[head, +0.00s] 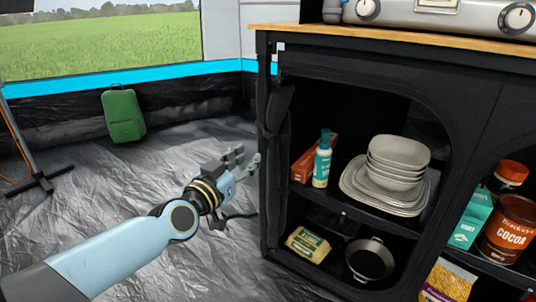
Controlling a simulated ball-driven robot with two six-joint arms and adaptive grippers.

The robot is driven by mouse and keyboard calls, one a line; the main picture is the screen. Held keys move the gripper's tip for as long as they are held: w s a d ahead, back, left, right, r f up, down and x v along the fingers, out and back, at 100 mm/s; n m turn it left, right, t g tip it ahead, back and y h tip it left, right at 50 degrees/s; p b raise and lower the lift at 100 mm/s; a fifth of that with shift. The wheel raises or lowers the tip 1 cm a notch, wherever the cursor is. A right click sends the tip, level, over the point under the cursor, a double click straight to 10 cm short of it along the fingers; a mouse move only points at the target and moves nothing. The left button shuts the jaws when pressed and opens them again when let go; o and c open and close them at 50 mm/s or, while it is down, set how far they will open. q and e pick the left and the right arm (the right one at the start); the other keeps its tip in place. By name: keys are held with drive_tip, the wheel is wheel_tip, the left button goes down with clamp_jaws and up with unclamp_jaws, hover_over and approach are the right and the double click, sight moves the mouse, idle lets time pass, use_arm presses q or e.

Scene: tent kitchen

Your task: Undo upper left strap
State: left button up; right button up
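The black fabric cabinet (349,88) stands at the right with its left compartment open. A bunched strip of black fabric (277,115) hangs along the left edge of that opening, widest near the top. A separate strap on it cannot be made out, black on black. My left gripper (246,185) is in front of the cabinet's left side, lower than the top of the bunched fabric. Its fingers are spread and hold nothing. Whether a fingertip touches the cabinet is hard to tell. My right gripper is not in view.
The cabinet holds stacked bowls and plates (397,165), a bottle (322,160), a pan (369,261) and a yellow-green packet (307,245). A stove (450,14) sits on the wooden top (400,44). A green case (123,115) stands by the tent wall. The floor to the left is mostly clear.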

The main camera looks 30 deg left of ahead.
sight(268, 139)
use_arm(q)
drive_tip(key=shift+w+a+b, duration=0.2)
drive_tip(key=shift+w+b, duration=0.3)
drive_tip(key=shift+w, duration=2.1)
drive_tip(key=shift+w+a+b, duration=0.2)
drive_tip(key=shift+w+b, duration=0.25)
drive_tip(key=shift+w, duration=2.15)
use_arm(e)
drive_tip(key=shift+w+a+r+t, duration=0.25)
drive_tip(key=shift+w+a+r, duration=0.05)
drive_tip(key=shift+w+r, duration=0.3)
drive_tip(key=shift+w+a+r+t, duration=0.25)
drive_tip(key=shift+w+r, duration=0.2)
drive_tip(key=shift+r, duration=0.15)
use_arm(q)
clamp_jaws()
